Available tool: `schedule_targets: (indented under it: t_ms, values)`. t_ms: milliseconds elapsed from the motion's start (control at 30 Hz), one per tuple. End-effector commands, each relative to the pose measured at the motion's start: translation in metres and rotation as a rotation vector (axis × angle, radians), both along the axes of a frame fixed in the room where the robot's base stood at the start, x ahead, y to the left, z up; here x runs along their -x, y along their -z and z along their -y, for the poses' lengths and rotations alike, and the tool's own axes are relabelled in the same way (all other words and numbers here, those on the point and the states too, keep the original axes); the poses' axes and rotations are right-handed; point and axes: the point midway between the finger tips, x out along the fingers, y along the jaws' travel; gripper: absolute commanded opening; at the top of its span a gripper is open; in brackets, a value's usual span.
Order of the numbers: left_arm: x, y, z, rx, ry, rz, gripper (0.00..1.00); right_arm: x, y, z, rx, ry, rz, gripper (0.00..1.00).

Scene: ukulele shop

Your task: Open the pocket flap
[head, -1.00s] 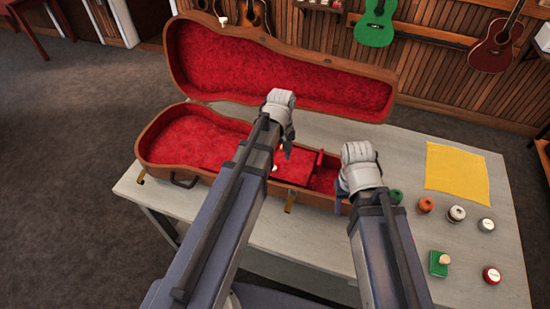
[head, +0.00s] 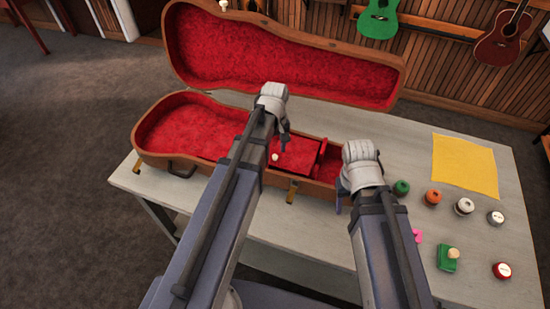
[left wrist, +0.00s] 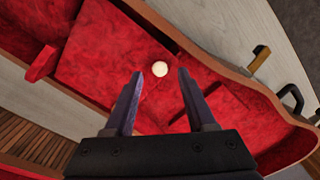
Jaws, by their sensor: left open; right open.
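The pocket flap (head: 298,153) is a red plush panel inside the open ukulele case (head: 160,166). It looks shut, lying over the pocket. A small white knob (head: 275,157) sits near its edge; in the left wrist view the knob (left wrist: 160,68) shows between my open fingertips, with the flap (left wrist: 105,60) to its left. My left gripper (head: 284,140) is open above the flap, pointing down, and nothing is held. I cannot tell its exact height above the knob. My right gripper (head: 343,196) is open and empty by the case's narrow right end, partly hidden by its own wrist.
The case lid (head: 290,55) stands open behind. On the grey table (head: 400,150) to the right are a yellow cloth (head: 465,165), several small round containers (head: 433,198), a green block with a knob (head: 447,258) and a pink item (head: 417,236). Ukuleles hang on the back wall.

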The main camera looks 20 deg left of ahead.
Motion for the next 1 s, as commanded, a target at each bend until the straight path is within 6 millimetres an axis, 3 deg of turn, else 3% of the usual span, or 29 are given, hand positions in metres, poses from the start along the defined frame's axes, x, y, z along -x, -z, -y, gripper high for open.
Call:
schedule_targets:
  t_ms: [33,133,467,1000]
  values:
    - [-0.0001,0.0122,0.0001,0.000,0.000,0.000,0.56,0.0000,0.0122,0.0000,0.000,0.000,0.000,0.50]
    - [0.0001,0.0186,0.0001,0.000,0.000,0.000,0.56,0.0000,0.0186,0.0000,0.000,0.001,0.000,0.50]
    - [-0.0001,0.0192,0.0001,0.000,0.000,0.000,0.56,0.0000,0.0192,0.0000,0.000,0.001,0.000,0.50]
    - [0.0000,0.0193,0.0000,0.000,0.000,0.000,0.00,0.0000,0.0193,0.0000,0.000,0.001,0.000,0.50]
